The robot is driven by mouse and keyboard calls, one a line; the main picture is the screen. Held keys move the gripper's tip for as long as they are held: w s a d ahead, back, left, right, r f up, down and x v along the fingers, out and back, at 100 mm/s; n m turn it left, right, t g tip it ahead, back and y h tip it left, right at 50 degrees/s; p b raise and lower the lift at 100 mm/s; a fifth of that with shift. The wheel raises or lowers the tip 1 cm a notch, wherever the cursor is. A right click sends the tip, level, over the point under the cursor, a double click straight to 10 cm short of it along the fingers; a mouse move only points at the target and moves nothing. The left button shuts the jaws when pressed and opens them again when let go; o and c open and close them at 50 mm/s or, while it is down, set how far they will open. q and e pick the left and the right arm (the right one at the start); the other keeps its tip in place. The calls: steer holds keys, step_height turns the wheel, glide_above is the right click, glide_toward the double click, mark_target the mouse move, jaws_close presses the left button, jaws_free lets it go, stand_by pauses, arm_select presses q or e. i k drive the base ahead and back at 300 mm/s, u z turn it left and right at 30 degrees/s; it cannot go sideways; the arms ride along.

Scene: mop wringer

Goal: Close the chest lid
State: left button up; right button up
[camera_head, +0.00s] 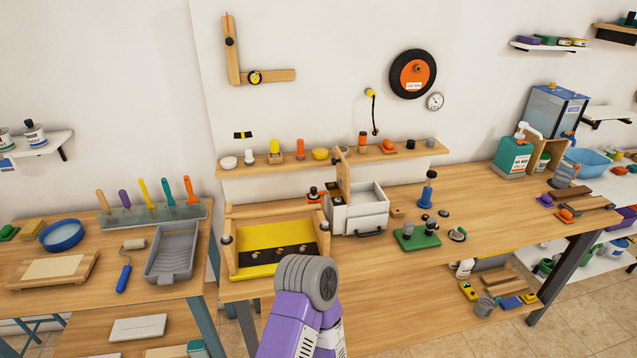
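A small white chest (368,222) stands on the long wooden bench, right of the yellow tray. It has a dark handle on its front, and its open top shows a pale interior. A wooden panel (342,172) that looks like its lid stands upright at its left part, seen nearly edge-on. One of my arms, purple with a round grey joint, rises from the bottom middle, in front of the yellow tray and apart from the chest. Neither gripper can be made out.
A yellow tray with a wooden frame (262,236) stands left of the chest. A green block with knobs (416,238) and a blue-based plunger (426,192) stand to its right. A wall shelf (400,150) with small items runs behind.

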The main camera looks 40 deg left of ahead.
mark_target(341, 166)
steer(key=u, duration=1.1)
steer(key=i, duration=0.5)
steer(key=u, duration=0.05)
steer(key=k, duration=0.5)
steer(key=u, duration=0.8)
steer(key=i, duration=0.7)
